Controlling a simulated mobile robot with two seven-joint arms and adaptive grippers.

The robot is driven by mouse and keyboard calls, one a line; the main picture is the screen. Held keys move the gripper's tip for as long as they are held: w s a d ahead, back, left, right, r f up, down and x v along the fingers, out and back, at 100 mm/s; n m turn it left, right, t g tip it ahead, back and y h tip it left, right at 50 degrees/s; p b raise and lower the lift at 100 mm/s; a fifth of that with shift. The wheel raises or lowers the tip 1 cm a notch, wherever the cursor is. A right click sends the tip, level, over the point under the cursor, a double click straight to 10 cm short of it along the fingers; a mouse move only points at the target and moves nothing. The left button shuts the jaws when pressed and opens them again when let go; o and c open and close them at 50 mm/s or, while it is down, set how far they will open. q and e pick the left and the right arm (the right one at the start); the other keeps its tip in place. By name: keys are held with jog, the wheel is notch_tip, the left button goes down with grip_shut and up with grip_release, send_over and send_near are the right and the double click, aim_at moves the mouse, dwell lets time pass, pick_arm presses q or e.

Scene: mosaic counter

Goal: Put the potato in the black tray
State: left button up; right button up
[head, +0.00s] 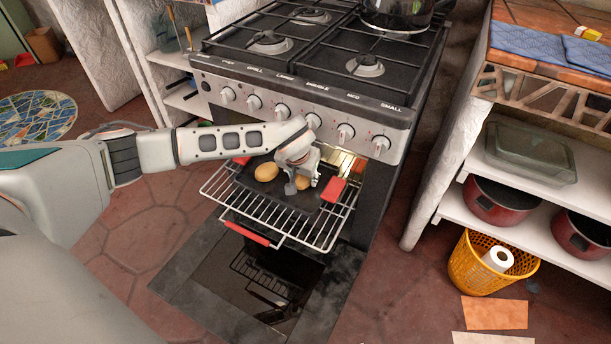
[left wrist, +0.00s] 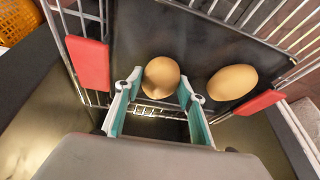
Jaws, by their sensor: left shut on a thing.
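The black tray (head: 288,197) has red handles and lies on the pulled-out oven rack; its dark surface also fills the upper middle of the left wrist view (left wrist: 205,40). My left gripper (head: 301,184) is over the tray, pointing down, and is shut on a brown potato (left wrist: 161,74). This potato shows partly behind the fingers in the head view. It is at or just above the tray floor; I cannot tell if it touches. A second potato (head: 266,171) lies in the tray to the left, and to the right in the left wrist view (left wrist: 232,82). My right gripper is out of view.
The wire oven rack (head: 325,237) sticks out above the open oven door (head: 220,275). The stove front with knobs (head: 283,111) is close behind my left arm. At right are shelves with red pots (head: 500,205) and a yellow basket (head: 478,265).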

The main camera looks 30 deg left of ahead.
pick_arm(q)
jog(key=shift+w+r, duration=0.1)
jog(key=shift+r, duration=0.15)
jog(key=shift+f, duration=0.15)
jog(key=o, duration=1)
jog(key=shift+f, duration=0.1)
jog(key=shift+o, duration=0.9)
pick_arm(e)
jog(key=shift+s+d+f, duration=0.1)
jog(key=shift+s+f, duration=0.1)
